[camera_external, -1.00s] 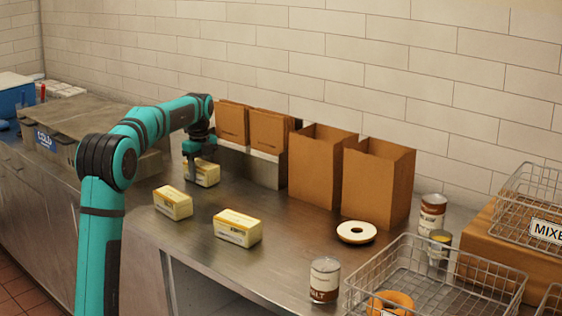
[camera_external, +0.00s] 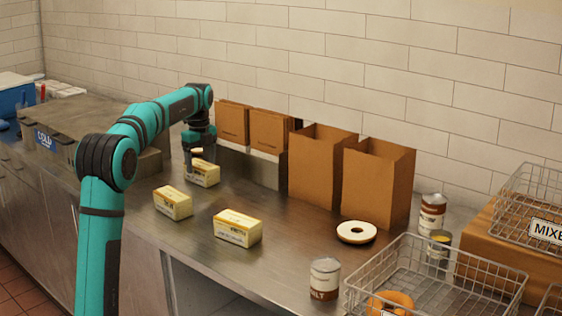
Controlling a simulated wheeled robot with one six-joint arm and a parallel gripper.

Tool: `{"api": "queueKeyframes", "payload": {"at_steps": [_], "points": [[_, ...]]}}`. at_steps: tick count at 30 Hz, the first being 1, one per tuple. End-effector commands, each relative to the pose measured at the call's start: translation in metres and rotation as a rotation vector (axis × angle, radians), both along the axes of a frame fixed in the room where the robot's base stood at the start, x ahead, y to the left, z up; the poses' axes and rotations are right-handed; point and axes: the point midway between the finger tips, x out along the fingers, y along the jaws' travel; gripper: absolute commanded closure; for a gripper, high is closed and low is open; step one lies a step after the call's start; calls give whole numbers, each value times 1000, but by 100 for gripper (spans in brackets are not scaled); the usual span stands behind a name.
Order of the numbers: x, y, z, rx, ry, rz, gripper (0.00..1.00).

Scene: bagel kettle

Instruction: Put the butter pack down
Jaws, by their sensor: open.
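Three yellow and white butter packs are on the steel counter (camera_external: 285,265). The farthest butter pack (camera_external: 205,175) sits under and right beside my gripper (camera_external: 195,162). The other two packs, the left one (camera_external: 172,203) and the nearer one (camera_external: 237,228), stand apart from it, clear of my arm. My gripper points down and is open. A finger shows at the left end of the farthest pack. The far finger is partly hidden, and I cannot tell whether the fingers touch the pack.
Brown paper bags (camera_external: 378,185) stand along the wall. A lidded cold unit (camera_external: 85,125) is at the left. The counter's middle is clear.

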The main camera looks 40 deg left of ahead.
Motion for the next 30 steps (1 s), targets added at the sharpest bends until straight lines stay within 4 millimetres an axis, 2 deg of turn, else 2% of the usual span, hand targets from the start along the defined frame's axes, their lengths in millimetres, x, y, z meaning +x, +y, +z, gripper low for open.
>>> {"api": "queueKeyframes", "payload": {"at_steps": [6, 12, 18, 26, 30], "points": [[0, 0, 44, 1, -2, 0, 22], [0, 0, 74, 0, -1, 0, 22], [0, 0, 87, 0, 0, 0, 22], [0, 0, 89, 0, 0, 0, 22], [-3, -9, 95, 11, -23, 22, 22]]}}
